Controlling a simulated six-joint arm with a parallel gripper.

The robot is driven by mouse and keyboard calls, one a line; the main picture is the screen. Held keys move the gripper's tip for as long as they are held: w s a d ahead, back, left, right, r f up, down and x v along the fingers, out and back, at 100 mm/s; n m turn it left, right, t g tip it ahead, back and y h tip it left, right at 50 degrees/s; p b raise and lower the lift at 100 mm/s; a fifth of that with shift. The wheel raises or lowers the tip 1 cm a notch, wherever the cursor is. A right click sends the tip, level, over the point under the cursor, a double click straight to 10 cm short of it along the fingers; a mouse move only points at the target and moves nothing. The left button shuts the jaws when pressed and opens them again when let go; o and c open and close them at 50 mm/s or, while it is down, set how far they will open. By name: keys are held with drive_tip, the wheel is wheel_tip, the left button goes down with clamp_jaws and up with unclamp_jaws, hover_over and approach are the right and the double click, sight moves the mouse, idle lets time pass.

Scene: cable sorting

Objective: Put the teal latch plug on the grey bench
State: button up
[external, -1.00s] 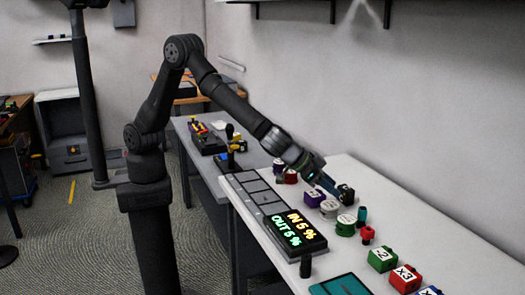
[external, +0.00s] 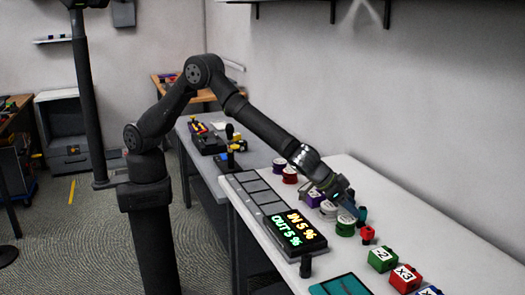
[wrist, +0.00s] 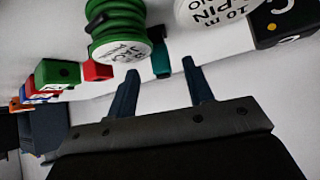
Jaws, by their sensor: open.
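The teal latch plug (external: 362,214) stands on the white table, beside a green spool and a red plug. In the wrist view the teal plug (wrist: 160,62) shows just beyond and between my two fingertips, partly hidden by the green spool. My gripper (external: 355,209) is open and tilted down close to the plug; the wrist view shows its fingers (wrist: 160,75) apart with nothing between them. Whether a finger touches the plug I cannot tell. The grey bench (external: 208,173) stands behind the white table, left of it, with several items on it.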

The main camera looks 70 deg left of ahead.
sight(362, 220)
drive_tip(key=shift+x, duration=2.9)
clamp_jaws()
drive_tip(key=shift+r, duration=0.1)
